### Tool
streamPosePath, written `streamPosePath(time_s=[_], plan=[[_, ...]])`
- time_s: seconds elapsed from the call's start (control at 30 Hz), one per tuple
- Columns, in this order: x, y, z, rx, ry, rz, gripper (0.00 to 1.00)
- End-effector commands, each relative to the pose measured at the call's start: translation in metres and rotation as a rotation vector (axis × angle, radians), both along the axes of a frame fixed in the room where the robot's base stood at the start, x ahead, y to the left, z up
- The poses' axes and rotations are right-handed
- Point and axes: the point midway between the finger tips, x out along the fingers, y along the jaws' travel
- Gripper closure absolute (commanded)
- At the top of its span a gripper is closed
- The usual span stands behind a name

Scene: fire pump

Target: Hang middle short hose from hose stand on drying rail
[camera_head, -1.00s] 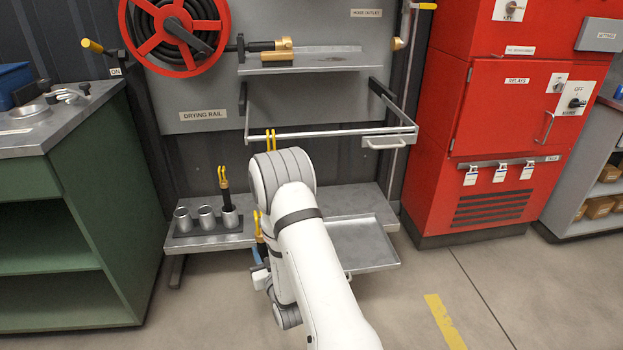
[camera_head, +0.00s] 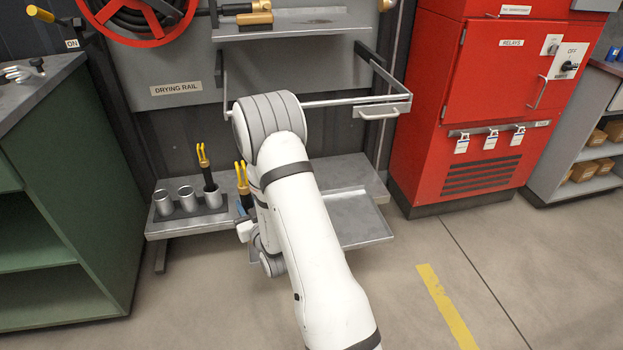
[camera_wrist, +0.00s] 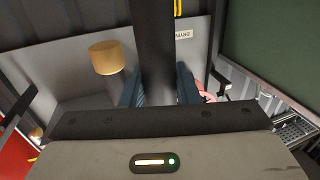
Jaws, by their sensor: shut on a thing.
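My gripper (camera_wrist: 159,82) is shut on a black hose (camera_wrist: 154,40), which runs between its blue fingers in the wrist view. In the head view, the held hose's yellow forked end (camera_head: 243,180) shows left of my arm, just right of the hose stand (camera_head: 178,212). My arm hides most of the gripper there. Another short black hose (camera_head: 208,178) with a yellow forked top stands in the stand's rightmost cup. The other two cups look empty. The drying rail (camera_head: 335,101) is a metal bar frame above; my arm covers its left part.
A metal tray (camera_head: 352,215) juts out right of the stand. The red relay cabinet (camera_head: 490,90) stands at right, a green shelf unit (camera_head: 60,190) at left. A metal shelf (camera_head: 290,25) is above the rail. A brass cylinder (camera_wrist: 104,57) is near the fingers in the wrist view.

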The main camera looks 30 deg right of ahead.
Motion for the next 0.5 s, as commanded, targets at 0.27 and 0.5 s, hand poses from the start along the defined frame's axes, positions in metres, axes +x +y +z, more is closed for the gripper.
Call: streamPosePath(time_s=[0.27,0.5], plan=[[-0.011,-0.059,0.060,-0.004,-0.013,-0.020,1.00],[-0.047,-0.102,0.104,-0.005,-0.011,-0.046,1.00]])
